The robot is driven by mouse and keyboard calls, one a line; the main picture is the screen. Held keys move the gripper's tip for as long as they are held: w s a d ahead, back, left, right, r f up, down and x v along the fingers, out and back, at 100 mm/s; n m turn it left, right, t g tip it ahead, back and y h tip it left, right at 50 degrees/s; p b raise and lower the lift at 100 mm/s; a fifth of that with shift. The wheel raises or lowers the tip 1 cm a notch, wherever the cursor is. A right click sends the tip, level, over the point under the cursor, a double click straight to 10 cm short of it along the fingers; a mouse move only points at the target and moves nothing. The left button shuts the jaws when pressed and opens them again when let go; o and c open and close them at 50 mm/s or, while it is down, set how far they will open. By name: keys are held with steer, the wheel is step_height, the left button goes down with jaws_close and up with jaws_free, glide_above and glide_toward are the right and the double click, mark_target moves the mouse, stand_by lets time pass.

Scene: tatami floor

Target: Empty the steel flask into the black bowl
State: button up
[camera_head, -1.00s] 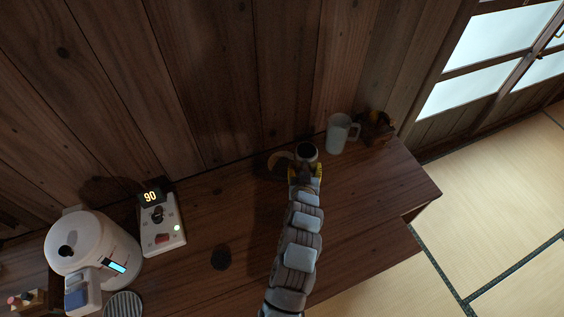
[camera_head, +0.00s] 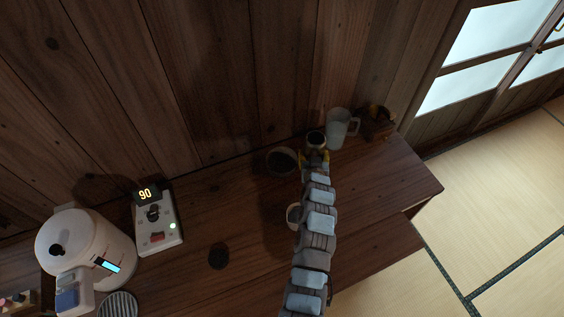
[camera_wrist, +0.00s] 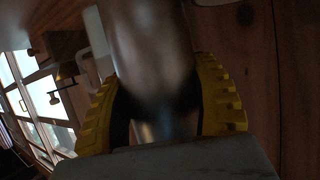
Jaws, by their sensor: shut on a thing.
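The steel flask (camera_head: 316,138) is held in my gripper (camera_head: 315,157) near the back wall, its dark round mouth showing toward the head camera. In the wrist view the flask's blurred metallic side (camera_wrist: 152,45) stands between the yellow fingers of my gripper (camera_wrist: 162,105), which are shut on it. A dark round bowl (camera_head: 281,161), which looks like the black bowl, sits on the table just left of my gripper. Its inside is dark, and I cannot tell whether anything is in it. The flask appears upright or only slightly tilted, beside the bowl.
A pale mug (camera_head: 338,129) stands close to the flask's right, with a brown object (camera_head: 376,123) beyond it. A light-rimmed cup (camera_head: 293,216) is partly hidden by my arm. A white kettle-like appliance (camera_head: 85,245) and a control box reading 90 (camera_head: 157,223) stand left.

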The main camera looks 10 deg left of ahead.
steer(key=shift+w+d+f+b, duration=0.55)
steer(key=shift+w+d+f, duration=0.05)
steer(key=shift+w, duration=0.1)
steer(key=shift+w+d, duration=0.3)
steer(key=shift+w, duration=0.2)
steer(key=shift+h+p, duration=0.3)
steer(key=shift+p, duration=0.05)
